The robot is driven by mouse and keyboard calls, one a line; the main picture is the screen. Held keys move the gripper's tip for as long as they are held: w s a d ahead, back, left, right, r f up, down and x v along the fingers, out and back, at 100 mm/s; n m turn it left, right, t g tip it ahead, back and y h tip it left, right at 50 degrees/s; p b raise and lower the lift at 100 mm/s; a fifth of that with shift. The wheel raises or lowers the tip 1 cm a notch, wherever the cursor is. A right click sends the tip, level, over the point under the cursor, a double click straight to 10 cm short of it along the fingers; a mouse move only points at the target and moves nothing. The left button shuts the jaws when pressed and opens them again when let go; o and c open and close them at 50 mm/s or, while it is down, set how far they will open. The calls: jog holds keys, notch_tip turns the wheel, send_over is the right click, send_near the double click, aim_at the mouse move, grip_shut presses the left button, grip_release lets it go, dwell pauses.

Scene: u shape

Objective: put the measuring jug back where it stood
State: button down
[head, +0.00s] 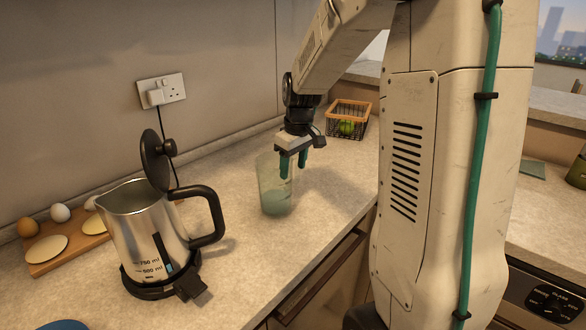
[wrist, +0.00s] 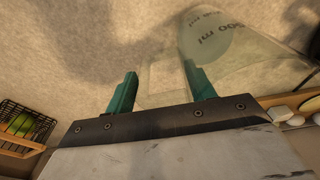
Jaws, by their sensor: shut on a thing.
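The measuring jug (head: 274,190) is a clear, slightly greenish vessel over the middle of the counter in the head view. In the wrist view the jug (wrist: 238,52) shows printed ml marks and lies mostly beyond the right finger. My gripper (head: 294,164) is at the jug's upper right side and shut on it, with green fingers. In the wrist view the gripper's fingers (wrist: 160,88) stand a little apart, with a faint clear part of the jug between them. I cannot tell whether the jug's base touches the counter.
A steel kettle (head: 142,238) with its lid raised stands front left on a dark base. Behind it is a wooden board (head: 62,264) with eggs and pale rounds. A wire basket (head: 349,119) with green fruit is at the back. The counter (head: 238,262) right of the kettle is clear.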

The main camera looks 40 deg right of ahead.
jog(key=shift+f, duration=0.6)
jog(key=c, duration=0.5)
grip_release()
jog(key=shift+f, duration=0.1)
notch_tip(320, 180, up, 12)
jog(key=s, duration=0.2)
jog(key=s+a+r, duration=0.2)
jog(key=s+a, duration=1)
jog(key=s+a+f, duration=0.1)
jog(key=s, duration=0.3)
jog(key=s+a+f+m, duration=0.1)
jog(key=s+a+f, duration=0.1)
jog(key=s, duration=0.2)
jog(key=s+a+f+m, duration=0.1)
jog(key=s+a, duration=0.1)
jog(key=s, duration=0.2)
jog(key=shift+s+a+f, duration=0.2)
jog(key=shift+s+a, duration=0.05)
jog(key=shift+s, duration=0.15)
